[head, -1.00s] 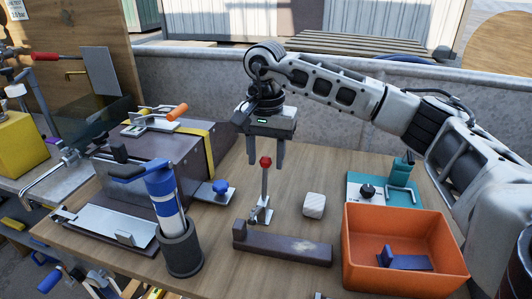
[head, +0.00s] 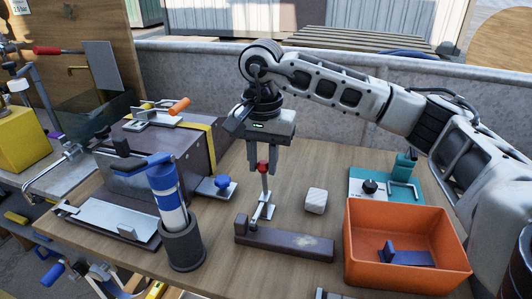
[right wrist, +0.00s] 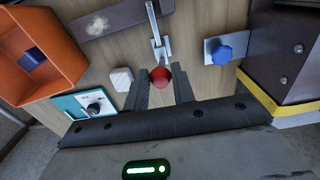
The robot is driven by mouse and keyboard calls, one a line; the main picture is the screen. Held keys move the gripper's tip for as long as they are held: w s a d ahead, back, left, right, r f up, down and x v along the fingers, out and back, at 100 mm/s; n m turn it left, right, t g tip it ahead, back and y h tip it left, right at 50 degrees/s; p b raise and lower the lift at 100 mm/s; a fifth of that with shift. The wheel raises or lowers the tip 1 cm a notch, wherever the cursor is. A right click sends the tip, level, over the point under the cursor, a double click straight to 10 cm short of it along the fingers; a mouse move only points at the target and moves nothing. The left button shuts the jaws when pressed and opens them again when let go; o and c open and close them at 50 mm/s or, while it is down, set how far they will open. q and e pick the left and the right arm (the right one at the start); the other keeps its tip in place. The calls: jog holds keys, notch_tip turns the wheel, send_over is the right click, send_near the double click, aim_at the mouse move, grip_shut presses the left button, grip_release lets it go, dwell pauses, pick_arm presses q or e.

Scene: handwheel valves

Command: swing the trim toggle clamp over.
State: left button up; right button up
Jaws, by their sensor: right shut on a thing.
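The toggle clamp with the red ball knob (head: 263,167) stands on the wooden table, its grey lever (head: 265,188) nearly upright. Its metal base (head: 262,212) sits behind a dark bar. My right gripper (head: 264,170) comes down from above and is shut on the red knob, one finger on each side. In the right wrist view the knob (right wrist: 161,77) lies between the fingertips, with the lever (right wrist: 154,28) running away from it. My left gripper is not in view.
A dark bar (head: 285,243) lies in front of the clamp. A white block (head: 316,200), an orange bin (head: 400,225) and a teal plate (head: 365,196) are to the right. A blue-knobbed plate (head: 218,189), a grey cup (head: 182,247) and a brown box (head: 165,150) are to the left.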

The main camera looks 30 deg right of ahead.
jog(key=o, duration=0.8)
jog(key=shift+s+a, duration=0.25)
jog(key=shift+a, duration=0.05)
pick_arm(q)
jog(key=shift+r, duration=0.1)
pick_arm(e)
notch_tip(320, 180, up, 7)
jog(key=p, duration=0.5)
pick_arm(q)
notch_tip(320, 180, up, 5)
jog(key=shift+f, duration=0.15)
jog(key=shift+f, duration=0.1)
pick_arm(e)
jog(key=shift+d, duration=0.1)
jog(key=shift+w, duration=0.1)
pick_arm(q)
jog(key=p, duration=0.1)
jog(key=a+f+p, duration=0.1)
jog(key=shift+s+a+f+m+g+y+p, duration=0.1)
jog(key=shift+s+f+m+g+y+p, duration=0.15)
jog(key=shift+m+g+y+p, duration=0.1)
pick_arm(e)
notch_tip(320, 180, up, 16)
jog(key=shift+f, duration=0.1)
